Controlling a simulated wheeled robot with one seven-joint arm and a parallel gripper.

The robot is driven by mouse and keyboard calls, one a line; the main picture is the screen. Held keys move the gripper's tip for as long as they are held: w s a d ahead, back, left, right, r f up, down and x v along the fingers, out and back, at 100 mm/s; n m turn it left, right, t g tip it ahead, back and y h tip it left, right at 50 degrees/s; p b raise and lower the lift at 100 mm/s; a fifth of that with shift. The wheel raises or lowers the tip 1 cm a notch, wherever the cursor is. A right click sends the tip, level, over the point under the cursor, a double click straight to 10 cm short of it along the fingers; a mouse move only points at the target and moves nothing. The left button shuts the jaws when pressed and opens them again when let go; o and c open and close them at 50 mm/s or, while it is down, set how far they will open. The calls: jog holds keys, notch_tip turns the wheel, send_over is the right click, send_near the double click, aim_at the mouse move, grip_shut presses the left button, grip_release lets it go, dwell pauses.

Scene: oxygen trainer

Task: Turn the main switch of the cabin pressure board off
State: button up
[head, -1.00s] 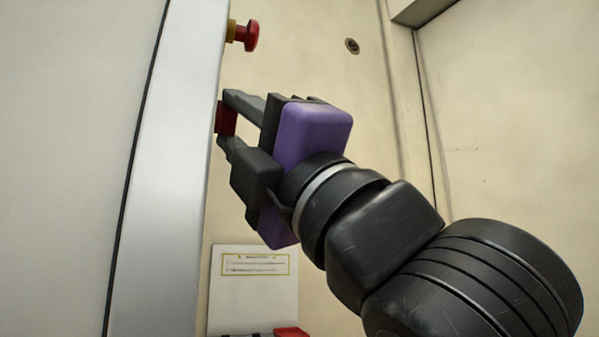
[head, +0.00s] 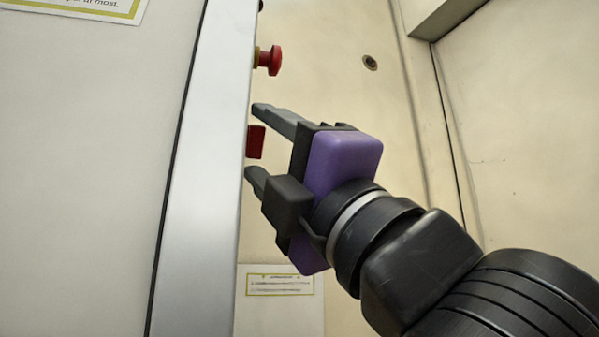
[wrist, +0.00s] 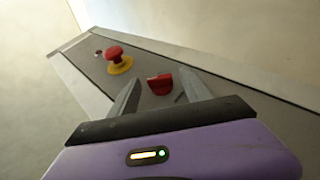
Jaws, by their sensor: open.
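The board is seen edge-on in the head view, with a silver side (head: 205,190); its grey face (wrist: 225,88) shows in the wrist view. A red switch knob (head: 256,141) sticks out of that face, and it also shows in the wrist view (wrist: 161,84). My gripper (head: 255,140) is open, with one finger above the red knob and one below it in the head view. In the wrist view the knob sits between and just beyond the fingertips. I see no clear contact. The base of the knob is partly hidden.
A red mushroom button on a yellow base (head: 270,60) sits above the knob; the wrist view shows it to the left (wrist: 116,57). A small dark round part (wrist: 98,53) lies beyond it. A labelled white panel (head: 280,300) is below. A beige wall stands behind.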

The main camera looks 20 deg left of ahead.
jog(key=v, duration=0.7)
jog(key=shift+d+f, duration=0.2)
jog(key=shift+f, duration=0.05)
jog(key=shift+s, duration=0.15)
